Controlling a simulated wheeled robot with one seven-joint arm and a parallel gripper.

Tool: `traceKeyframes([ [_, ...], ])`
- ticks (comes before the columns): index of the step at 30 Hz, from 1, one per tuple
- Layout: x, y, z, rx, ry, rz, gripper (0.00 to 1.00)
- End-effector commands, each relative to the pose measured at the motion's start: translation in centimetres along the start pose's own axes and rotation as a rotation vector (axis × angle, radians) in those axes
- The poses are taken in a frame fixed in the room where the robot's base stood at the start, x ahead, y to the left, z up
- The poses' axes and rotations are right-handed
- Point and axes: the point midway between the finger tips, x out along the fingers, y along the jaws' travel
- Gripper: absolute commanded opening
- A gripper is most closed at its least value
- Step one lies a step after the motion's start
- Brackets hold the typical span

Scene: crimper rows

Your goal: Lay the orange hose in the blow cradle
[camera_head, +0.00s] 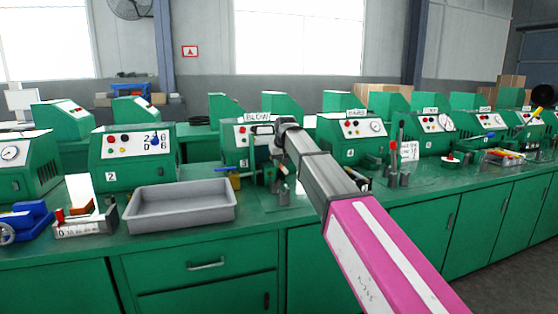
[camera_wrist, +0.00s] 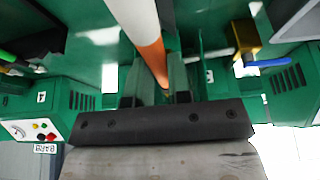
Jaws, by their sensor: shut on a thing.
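The orange hose (camera_wrist: 154,55) shows in the wrist view as a tube with a white stretch at the top and an orange stretch lower down. My gripper (camera_wrist: 156,88) is shut on its orange part, with a dark finger on each side. I cannot tell whether the hose touches any cradle.
An empty grey tray (camera_head: 180,206) lies left of the BLOW machine on the green bench. A yellow block with a blue lever (camera_head: 234,178) stands close beside the machine; it also shows in the wrist view (camera_wrist: 246,36). Machine 4 (camera_head: 345,140) and several fixtures stand to the right.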

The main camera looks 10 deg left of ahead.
Motion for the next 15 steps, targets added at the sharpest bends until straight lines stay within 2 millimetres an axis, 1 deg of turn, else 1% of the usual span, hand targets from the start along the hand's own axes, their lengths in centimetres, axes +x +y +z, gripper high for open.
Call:
traceKeyframes([
  [3,1.2,0.0,0.6,0.000,0.000,0.000,0.00],
  [15,5.0,0.0,2.1,0.000,0.000,0.000,0.00],
])
